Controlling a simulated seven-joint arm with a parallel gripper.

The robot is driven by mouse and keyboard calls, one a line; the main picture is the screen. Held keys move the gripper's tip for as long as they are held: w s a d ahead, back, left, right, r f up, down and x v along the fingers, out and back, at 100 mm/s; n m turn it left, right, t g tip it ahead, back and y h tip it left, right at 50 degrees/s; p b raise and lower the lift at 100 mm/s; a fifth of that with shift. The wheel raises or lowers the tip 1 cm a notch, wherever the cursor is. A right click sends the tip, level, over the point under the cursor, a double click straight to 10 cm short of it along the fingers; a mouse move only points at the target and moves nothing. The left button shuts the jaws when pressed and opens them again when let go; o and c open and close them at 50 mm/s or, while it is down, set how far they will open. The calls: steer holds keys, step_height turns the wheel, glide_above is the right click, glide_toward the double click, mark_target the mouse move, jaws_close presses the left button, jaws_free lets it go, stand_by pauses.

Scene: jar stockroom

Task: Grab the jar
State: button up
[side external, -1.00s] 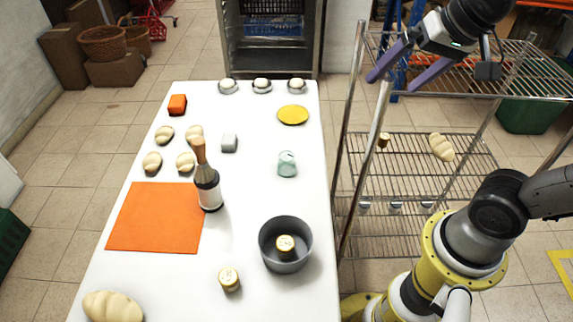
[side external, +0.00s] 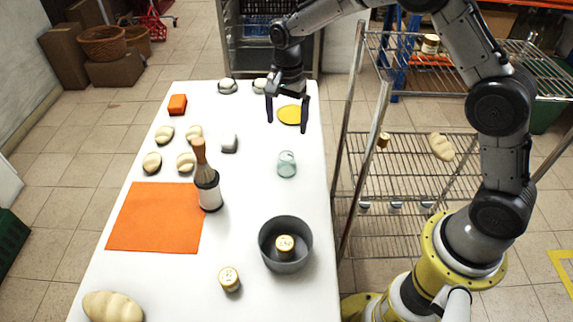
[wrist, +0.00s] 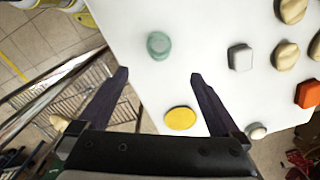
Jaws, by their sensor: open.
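Several small jars with pale gold lids show in the side view. One jar (side external: 229,279) stands at the table's front, one jar (side external: 285,246) is inside a dark grey pot (side external: 264,243), one small jar (side external: 383,140) is on the middle rack shelf, and one jar (side external: 430,44) is on the top shelf. A pale teal container (side external: 287,164) stands on the table; it also shows in the wrist view (wrist: 159,45). I cannot tell if it is a jar. My gripper (side external: 287,126) is open and empty over the table's far right, above a yellow disc (side external: 290,115).
A tall bottle (side external: 207,188) stands by an orange mat (side external: 150,220). Bread rolls, a grey block (side external: 229,144) and an orange block (side external: 177,104) lie to the left. The wire rack (side external: 400,190) stands close to the table's right edge.

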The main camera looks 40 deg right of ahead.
mark_target(286, 158)
step_height(286, 158, down, 14)
steer(key=shift+f, duration=0.1)
steer(key=c, duration=1.4)
steer(key=shift+c, duration=0.2)
